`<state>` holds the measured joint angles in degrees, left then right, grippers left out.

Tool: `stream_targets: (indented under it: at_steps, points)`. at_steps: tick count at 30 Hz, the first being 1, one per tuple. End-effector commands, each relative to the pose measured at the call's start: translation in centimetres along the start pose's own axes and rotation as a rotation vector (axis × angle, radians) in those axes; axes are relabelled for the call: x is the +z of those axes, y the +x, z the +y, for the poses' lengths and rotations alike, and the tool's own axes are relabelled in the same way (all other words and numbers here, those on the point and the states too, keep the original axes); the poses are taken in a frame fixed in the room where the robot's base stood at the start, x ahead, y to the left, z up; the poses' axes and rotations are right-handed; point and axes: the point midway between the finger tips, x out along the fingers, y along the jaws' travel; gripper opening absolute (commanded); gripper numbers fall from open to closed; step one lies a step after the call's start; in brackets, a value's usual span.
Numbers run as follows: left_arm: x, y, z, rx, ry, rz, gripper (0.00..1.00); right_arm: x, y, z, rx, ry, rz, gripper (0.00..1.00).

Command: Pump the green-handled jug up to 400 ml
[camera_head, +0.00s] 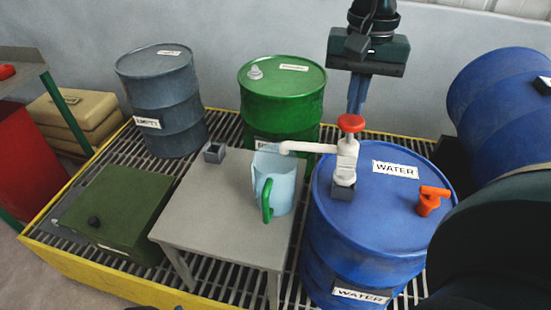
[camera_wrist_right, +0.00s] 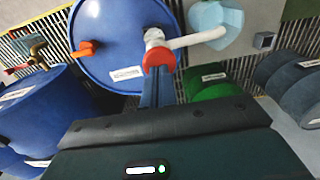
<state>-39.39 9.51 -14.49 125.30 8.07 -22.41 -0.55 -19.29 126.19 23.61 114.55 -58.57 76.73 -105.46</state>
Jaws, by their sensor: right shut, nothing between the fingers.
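The light-blue jug (camera_head: 273,172) with its green handle (camera_head: 267,203) stands upright on a grey table, with its mouth under the end of the white spout (camera_head: 305,147). Its fill level cannot be read. The white hand pump (camera_head: 345,160) rises from the blue WATER drum (camera_head: 390,200) and has a red knob (camera_head: 350,123) on top. My right gripper (camera_head: 356,108) points down at the knob, its fingers shut and empty. In the right wrist view the fingertips (camera_wrist_right: 157,76) are at the red knob (camera_wrist_right: 158,57); contact cannot be told. My left gripper is not in view.
An orange fitting (camera_head: 431,200) sits on the drum's lid. A green drum (camera_head: 283,95) and a grey EMPTY drum (camera_head: 160,100) stand behind the grey table (camera_head: 220,235). A green box (camera_head: 115,215) is at left. More blue drums (camera_head: 500,100) lie at right.

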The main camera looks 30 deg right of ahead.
Motion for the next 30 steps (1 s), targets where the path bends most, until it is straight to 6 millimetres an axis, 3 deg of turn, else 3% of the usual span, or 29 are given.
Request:
stream_targets:
  at_steps: [30]
  points:
    - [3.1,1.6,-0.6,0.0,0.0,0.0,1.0,0.0,4.4,0.0,0.0,0.0,-0.002,0.0]
